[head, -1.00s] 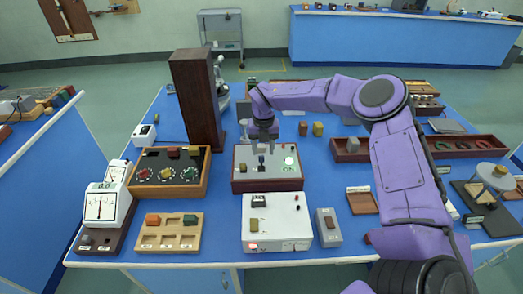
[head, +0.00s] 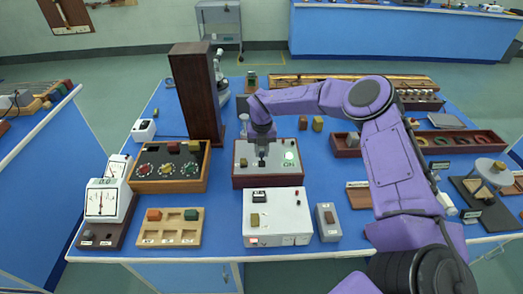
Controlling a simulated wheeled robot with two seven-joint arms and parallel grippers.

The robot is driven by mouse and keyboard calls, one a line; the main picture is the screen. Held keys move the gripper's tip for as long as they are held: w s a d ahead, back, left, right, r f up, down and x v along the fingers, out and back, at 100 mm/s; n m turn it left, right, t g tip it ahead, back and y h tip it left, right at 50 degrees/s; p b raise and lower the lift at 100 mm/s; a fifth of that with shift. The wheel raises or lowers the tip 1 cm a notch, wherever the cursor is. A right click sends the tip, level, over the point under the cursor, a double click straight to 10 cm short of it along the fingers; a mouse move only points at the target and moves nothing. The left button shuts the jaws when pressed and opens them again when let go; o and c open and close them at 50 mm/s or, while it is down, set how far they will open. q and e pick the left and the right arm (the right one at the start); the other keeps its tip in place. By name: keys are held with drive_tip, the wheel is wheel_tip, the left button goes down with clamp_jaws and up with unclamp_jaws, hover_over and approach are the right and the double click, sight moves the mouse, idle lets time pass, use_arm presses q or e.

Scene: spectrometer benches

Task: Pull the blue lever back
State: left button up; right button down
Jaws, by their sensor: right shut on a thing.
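A control box (head: 268,182) with a pale top and a dark red-brown wooden body stands in the middle of the blue bench. My right gripper (head: 262,148) points down over the box top, left of this light, and is shut on the lever there. The fingers hide most of the lever, and its blue colour does not show. Only a dark part (head: 262,162) shows below the fingertips. My left gripper is not in view.
A tall dark wooden cabinet (head: 195,95) stands behind and left of the box. A wooden panel with dials (head: 170,184) is close on the left. A white instrument box (head: 277,236) stands in front. Two small blocks (head: 318,123) lie behind right.

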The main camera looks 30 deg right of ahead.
sight(262, 160)
drive_tip(key=shift+s+a+f+t+h+b, duration=0.15)
drive_tip(key=shift+t+h+b, duration=0.2)
drive_tip(key=shift+b, duration=0.25)
drive_tip(key=s+t+h+b, duration=0.1)
drive_tip(key=t+b, duration=0.1)
drive_tip(key=b, duration=0.3)
drive_tip(key=s+a+t+h+b, duration=0.1)
drive_tip(key=t+b, duration=0.1)
drive_tip(key=b, duration=0.4)
drive_tip(key=s+a+f+t+h+b, duration=0.1)
drive_tip(key=t+h+b, duration=0.1)
drive_tip(key=b, duration=0.4)
drive_tip(key=shift+s+a+t, duration=0.1)
drive_tip(key=shift+s+t, duration=0.25)
drive_tip(key=shift+t, duration=0.1)
drive_tip(key=shift+s+b, duration=0.1)
drive_tip(key=shift+b, duration=0.65)
drive_tip(key=shift+r+t, duration=0.2)
drive_tip(key=shift+t, duration=0.1)
drive_tip(key=c, duration=1.2)
unclamp_jaws()
drive_tip(key=shift+o, duration=1.2)
drive_tip(key=shift+f, duration=0.1)
drive_tip(key=shift+h, duration=0.25)
